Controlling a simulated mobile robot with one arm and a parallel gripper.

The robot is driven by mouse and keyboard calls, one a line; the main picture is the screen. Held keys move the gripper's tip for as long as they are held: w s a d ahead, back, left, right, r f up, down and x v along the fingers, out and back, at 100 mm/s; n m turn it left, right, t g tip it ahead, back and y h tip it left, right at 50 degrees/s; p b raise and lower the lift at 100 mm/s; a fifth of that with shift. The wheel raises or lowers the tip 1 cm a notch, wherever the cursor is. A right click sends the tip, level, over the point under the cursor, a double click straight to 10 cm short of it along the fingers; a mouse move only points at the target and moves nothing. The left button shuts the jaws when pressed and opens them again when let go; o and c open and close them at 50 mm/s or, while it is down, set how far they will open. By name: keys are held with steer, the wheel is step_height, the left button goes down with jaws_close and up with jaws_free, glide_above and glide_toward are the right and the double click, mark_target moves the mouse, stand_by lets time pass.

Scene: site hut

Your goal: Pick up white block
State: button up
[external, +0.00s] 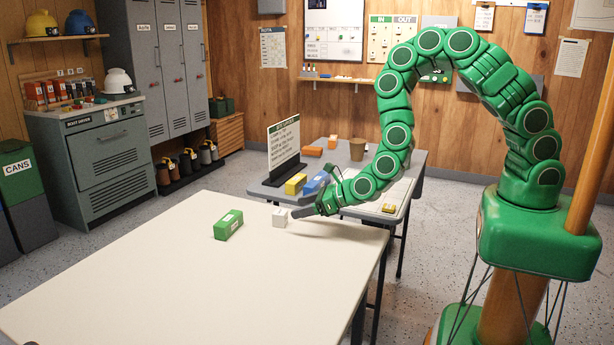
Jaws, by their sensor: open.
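The white block (280,217) is a small cube on the cream table (180,280), near its far right edge. My gripper (298,212) is at the end of the green arm, just right of the white block and low over the table's far edge. Its dark fingers are open and point left toward the block. One finger appears close to the block's right side, but I cannot tell whether it touches or whether the block lies between the fingers. A green block (228,225) lies on the same table, left of the white block.
A grey table (405,190) behind holds a yellow block (295,184), a blue block (317,183), orange blocks (311,151), a brown cup (357,149) and a standing sign (284,142). The near part of the cream table is clear.

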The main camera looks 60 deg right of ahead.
mark_target(285, 212)
steer(key=shift+w+d+f+m+h, duration=0.2)
steer(key=shift+f+m+h, duration=0.1)
steer(key=shift+f+m, duration=0.1)
steer(key=shift+w+a+f, duration=0.25)
steer(key=shift+w+a, duration=0.05)
steer(key=shift+w, duration=0.4)
steer(key=shift+w+f, duration=0.1)
steer(key=shift+w, duration=0.2)
steer(key=shift+d, duration=0.1)
steer(key=shift+w, duration=0.15)
steer(key=shift+x, duration=2.55)
steer(key=shift+c, duration=0.4)
steer(key=c, duration=1)
